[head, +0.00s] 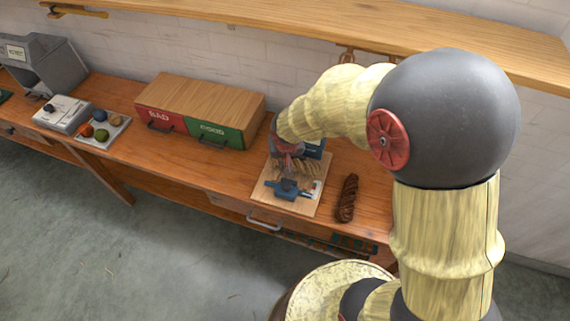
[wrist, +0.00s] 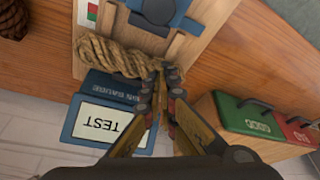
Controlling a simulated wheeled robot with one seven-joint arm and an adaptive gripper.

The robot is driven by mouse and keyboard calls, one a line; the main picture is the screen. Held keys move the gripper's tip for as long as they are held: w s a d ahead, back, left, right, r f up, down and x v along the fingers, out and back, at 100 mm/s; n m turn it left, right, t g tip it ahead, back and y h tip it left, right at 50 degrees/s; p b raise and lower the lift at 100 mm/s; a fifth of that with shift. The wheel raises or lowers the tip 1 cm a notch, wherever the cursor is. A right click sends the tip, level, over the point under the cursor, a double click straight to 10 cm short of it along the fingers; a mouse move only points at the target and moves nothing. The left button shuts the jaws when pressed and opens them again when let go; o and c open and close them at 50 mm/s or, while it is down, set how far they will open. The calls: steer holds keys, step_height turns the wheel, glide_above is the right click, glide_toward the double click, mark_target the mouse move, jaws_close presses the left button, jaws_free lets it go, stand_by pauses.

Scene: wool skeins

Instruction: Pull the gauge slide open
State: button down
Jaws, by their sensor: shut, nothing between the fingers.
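The skein gauge has a pale wooden board (head: 263,197) with a blue slide (head: 287,189) at its front. The slide also shows at the top of the wrist view (wrist: 157,12). A tan twisted skein (wrist: 110,55) lies across the board between the slide and the blue gauge housing (wrist: 90,85), which carries a TEST screen (wrist: 103,122). My gripper (wrist: 168,70) is shut and empty, its fingertips by the skein's end; I cannot tell whether they touch it. In the head view my arm and gripper partly hide the housing and skein.
A dark brown skein (head: 347,198) lies right of the board. A wooden box with red BAD (head: 160,119) and green GOOD (head: 215,132) drawers stands left. Farther left is a tray (head: 118,127) with coloured balls. A wall shelf (head: 300,32) runs above the bench.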

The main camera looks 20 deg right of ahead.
mark_target(285, 180)
steer(key=p+v, duration=0.2)
steer(key=v, duration=0.7)
steer(key=shift+s+r, duration=0.3)
steer(key=shift+r, duration=0.05)
